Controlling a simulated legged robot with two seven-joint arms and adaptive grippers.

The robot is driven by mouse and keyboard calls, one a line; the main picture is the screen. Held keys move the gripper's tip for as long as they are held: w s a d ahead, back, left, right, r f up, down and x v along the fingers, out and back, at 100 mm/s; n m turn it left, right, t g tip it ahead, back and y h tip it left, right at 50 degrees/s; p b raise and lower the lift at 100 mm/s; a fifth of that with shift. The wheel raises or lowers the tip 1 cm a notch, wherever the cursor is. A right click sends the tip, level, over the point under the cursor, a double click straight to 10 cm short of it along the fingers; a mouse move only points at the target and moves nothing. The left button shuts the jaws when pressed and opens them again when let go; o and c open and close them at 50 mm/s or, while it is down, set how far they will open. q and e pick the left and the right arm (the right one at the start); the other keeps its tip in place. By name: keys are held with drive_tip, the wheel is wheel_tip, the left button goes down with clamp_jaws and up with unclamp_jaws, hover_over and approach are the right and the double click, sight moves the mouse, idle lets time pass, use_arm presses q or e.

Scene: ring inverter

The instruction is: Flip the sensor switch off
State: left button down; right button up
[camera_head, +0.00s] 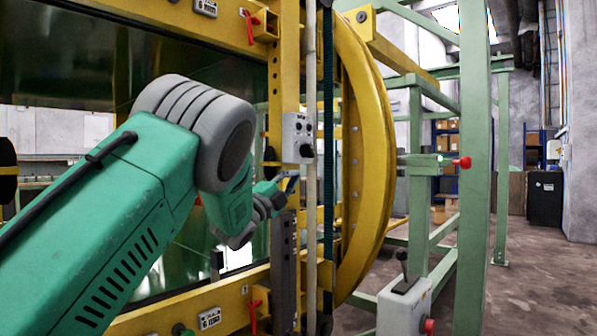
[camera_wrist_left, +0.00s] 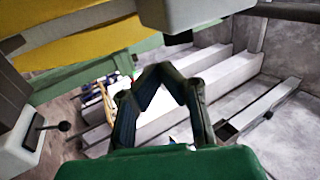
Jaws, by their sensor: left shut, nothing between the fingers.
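A small light-grey control box (camera_head: 297,134) with a black switch knob (camera_head: 307,151) on its lower right is fixed to the yellow upright. Its label is too small to read, so I cannot tell for sure it is the sensor switch. In the left wrist view a pale box (camera_wrist_left: 200,12) with a dark knob (camera_wrist_left: 178,38) shows at the top. My left gripper (camera_head: 290,178) is just below the control box, apart from the knob. In the wrist view its fingertips (camera_wrist_left: 158,68) meet with nothing between them. My right gripper is not in view.
A second grey box (camera_head: 404,306) with a black lever stands lower right; it seems to show at left in the wrist view (camera_wrist_left: 20,135). A yellow ring (camera_head: 362,150), green posts (camera_head: 473,170) and a red knob (camera_head: 462,162) are nearby. Open floor (camera_head: 545,280) lies right.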

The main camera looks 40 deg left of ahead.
use_arm(q)
drive_tip(key=v, duration=0.6)
drive_tip(key=shift+s+p, duration=0.4)
